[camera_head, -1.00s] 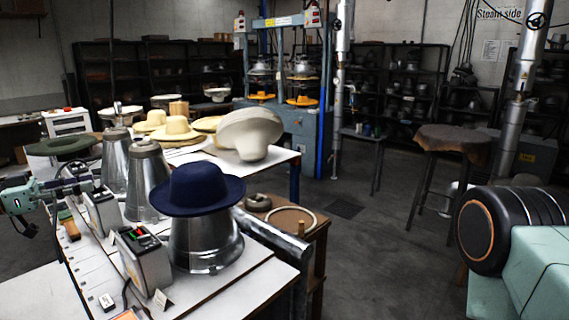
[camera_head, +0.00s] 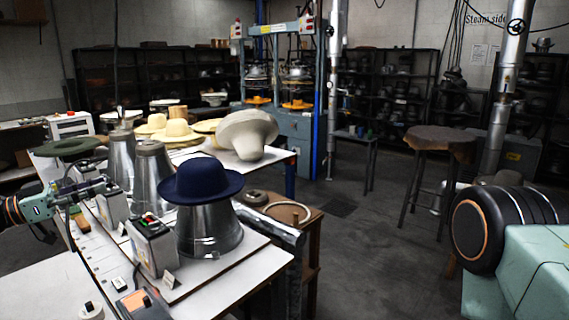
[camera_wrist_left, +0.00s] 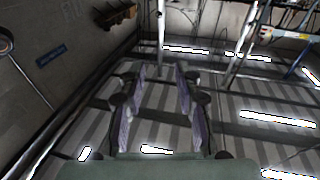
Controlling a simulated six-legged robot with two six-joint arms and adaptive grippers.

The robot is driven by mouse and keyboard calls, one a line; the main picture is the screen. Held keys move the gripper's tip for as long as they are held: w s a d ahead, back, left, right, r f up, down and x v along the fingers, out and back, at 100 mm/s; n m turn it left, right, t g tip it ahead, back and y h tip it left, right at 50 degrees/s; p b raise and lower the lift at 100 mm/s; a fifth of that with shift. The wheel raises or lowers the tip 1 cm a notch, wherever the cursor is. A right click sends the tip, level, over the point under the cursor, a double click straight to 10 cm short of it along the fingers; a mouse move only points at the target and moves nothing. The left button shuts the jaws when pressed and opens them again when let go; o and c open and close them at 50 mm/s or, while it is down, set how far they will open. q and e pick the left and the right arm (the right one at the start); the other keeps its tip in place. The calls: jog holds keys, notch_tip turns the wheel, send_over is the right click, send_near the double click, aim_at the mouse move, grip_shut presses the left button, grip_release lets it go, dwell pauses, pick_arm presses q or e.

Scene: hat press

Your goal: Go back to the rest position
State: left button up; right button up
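My left gripper (camera_head: 88,190) is at the left of the head view, over the near bench by the small control boxes. It holds nothing that I can see. In the left wrist view, the gripper (camera_wrist_left: 156,100) has its two fingers apart with a clear gap between them. A dark blue hat (camera_head: 201,181) sits on a metal steam cone (camera_head: 207,233) to the right of that gripper. My right arm fills the lower right of the head view; its gripper is out of view.
Control boxes (camera_head: 152,247) stand along the white bench (camera_head: 228,285), close to my left gripper. More metal cones (camera_head: 152,175) and a green hat (camera_head: 66,147) are behind. A stool (camera_head: 437,142) stands at the right. The floor (camera_head: 365,265) between bench and right arm is clear.

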pick_arm(q)
jog(key=w+d+f+n+t+y, duration=0.45)
jog(key=d+f+n, duration=0.25)
jog(key=d+f, duration=0.45)
jog(key=s+d+f+n+g+y, duration=0.25)
jog(key=s+d+f, duration=0.2)
jog(key=f, duration=0.55)
jog(key=s+d+f+n+g+y, duration=0.1)
jog(key=s+d+f+n+y, duration=0.25)
jog(key=f, duration=0.75)
jog(key=s+d+f+m+g+y, duration=0.1)
jog(key=s+d+f+g, duration=0.2)
jog(key=s, duration=0.8)
jog(key=s+f+g+y, duration=0.25)
jog(key=s+f, duration=0.25)
jog(key=s, duration=0.7)
jog(key=s+r+m+g+y, duration=0.15)
jog(key=s+g, duration=0.55)
jog(key=s, duration=1.3)
notch_tip(320, 180, down, 22)
jog(key=b, duration=2.2)
jog(key=shift+w+a+r, duration=0.2)
jog(key=shift+a, duration=0.25)
pick_arm(e)
notch_tip(320, 180, down, 22)
jog(key=w, duration=0.1)
jog(key=shift+a, duration=0.15)
